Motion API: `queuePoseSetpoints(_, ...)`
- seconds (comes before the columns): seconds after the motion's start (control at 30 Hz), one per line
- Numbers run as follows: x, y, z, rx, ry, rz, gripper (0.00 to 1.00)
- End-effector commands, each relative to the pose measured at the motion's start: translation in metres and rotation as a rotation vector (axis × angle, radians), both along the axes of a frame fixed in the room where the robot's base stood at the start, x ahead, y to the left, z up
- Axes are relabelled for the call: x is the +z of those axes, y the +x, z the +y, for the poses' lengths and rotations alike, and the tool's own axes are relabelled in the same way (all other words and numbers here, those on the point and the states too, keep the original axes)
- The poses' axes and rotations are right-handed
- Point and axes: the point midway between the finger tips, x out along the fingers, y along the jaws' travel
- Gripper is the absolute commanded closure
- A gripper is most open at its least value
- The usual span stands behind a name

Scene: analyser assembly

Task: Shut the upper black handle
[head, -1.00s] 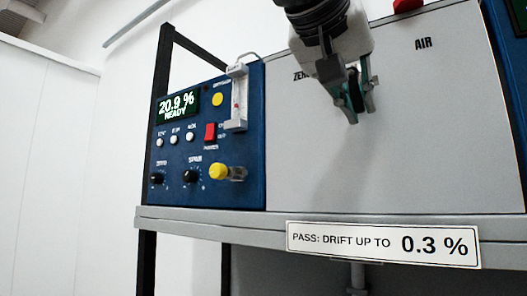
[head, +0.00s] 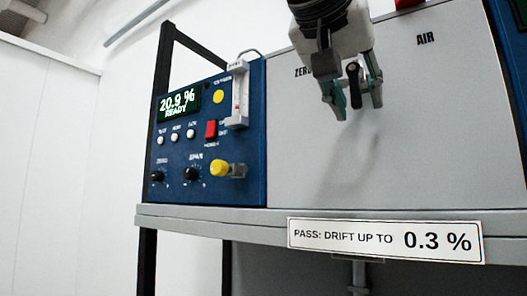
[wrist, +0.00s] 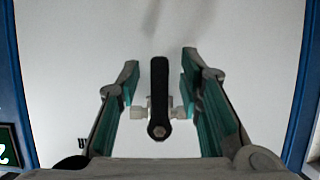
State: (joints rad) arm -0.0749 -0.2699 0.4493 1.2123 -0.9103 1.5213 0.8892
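The black handle (head: 353,86) stands upright in front of the grey panel, between the fingers of my gripper (head: 356,105). In the wrist view the handle (wrist: 158,95) is a long black lever with a bolt at its lower end. It lies crosswise to a small pale fitting (wrist: 139,113) behind it. My gripper (wrist: 160,75) is open, one finger on each side of the lever, with a visible gap on both sides. No other black handle shows.
A blue panel (head: 220,145) with a display reading 20.9 % READY, buttons and knobs is on the left. The grey panel (head: 430,130) is marked AIR at right. A red part (head: 408,3) shows at the top edge. A ledge (head: 260,214) runs below.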

Motion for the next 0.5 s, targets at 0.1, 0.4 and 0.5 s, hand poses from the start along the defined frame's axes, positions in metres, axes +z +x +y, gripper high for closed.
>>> queuePoseSetpoints(0.1, 0.000, 0.000, 0.000, 0.000, 0.000, 0.000, 0.67)
queuePoseSetpoints(0.4, 0.007, -0.013, 0.010, 0.002, 0.000, -0.001, 0.67)
queuePoseSetpoints(0.5, 0.014, -0.027, 0.020, 0.001, 0.001, -0.002, 0.67)
